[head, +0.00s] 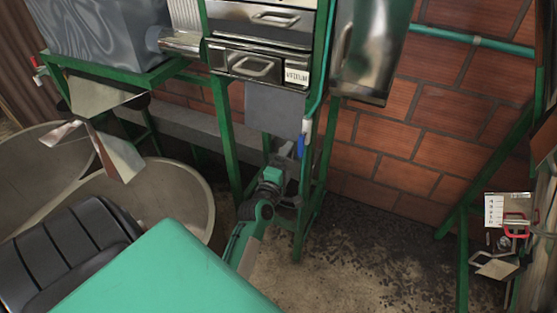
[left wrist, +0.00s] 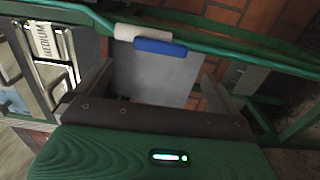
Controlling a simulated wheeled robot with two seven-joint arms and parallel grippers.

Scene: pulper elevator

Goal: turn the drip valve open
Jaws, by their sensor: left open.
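The drip valve is a small fitting on the green pipe beside the machine's post. Its blue lever (head: 302,146) hangs down below a pale grey body (head: 307,126). My left gripper (head: 288,150) is low beside the post, close to the lever. In the left wrist view its dark fingers (left wrist: 155,82) are spread wide with nothing between them; the lever appears ahead, apart from them. My right gripper is in neither view.
The green machine frame (head: 226,135) stands around the valve, with a grey plate (head: 275,110) hanging behind it. A label plate (head: 296,75) is above. The brick wall (head: 400,145) is behind. Large round tubs (head: 185,195) stand at left. Floor right of the frame is clear.

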